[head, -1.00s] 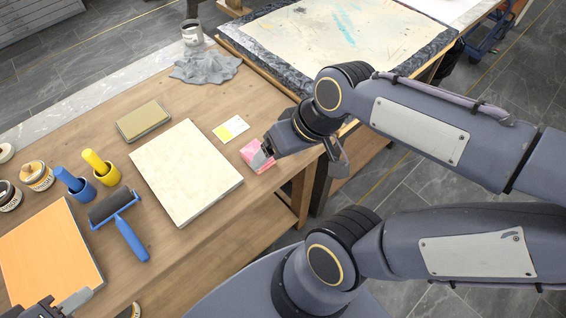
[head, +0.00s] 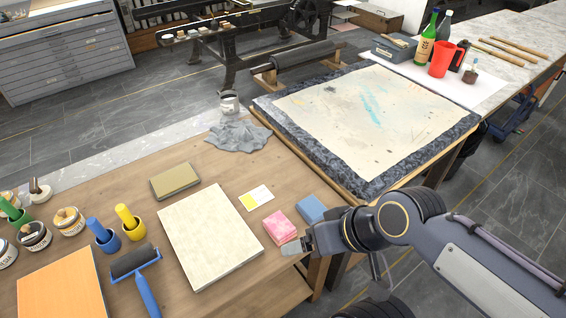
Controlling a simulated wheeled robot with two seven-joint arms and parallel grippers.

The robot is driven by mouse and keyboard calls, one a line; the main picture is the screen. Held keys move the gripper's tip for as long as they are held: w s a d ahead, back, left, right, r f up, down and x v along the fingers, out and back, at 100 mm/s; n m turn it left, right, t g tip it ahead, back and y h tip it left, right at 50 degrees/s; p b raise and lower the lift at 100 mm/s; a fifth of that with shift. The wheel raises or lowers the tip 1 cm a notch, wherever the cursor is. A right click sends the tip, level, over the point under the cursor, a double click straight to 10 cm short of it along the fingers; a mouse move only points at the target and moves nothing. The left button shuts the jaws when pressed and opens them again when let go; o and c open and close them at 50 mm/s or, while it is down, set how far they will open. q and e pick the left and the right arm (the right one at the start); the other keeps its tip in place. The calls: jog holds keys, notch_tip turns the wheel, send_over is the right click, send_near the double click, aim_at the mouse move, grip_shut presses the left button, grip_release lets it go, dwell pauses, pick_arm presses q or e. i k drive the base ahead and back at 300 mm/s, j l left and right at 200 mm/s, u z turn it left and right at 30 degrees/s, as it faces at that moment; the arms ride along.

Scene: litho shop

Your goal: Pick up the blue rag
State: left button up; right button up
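The blue rag (head: 311,208) looks like a small folded block. It lies near the right edge of the wooden table, just behind and right of a pink folded rag (head: 280,226). My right gripper (head: 293,247) is at the table's right edge, in front of both rags. Its pale fingertip is close to the near side of the pink rag; I cannot tell whether they touch. The arm partly covers the area just right of the blue rag. The view does not show clearly how far apart the fingers are. My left gripper is out of view.
A pale stone slab (head: 208,235) lies left of the rags, with a yellow-and-white card (head: 256,197) behind it. A grey crumpled cloth (head: 238,134) lies farther back. A press bed (head: 368,112) with a dark rim stands beyond the table. Ink tins and a roller are at left.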

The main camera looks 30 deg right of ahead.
aim_at(311, 210)
jog(key=k+j+z, duration=0.2)
jog(key=z, duration=1.05)
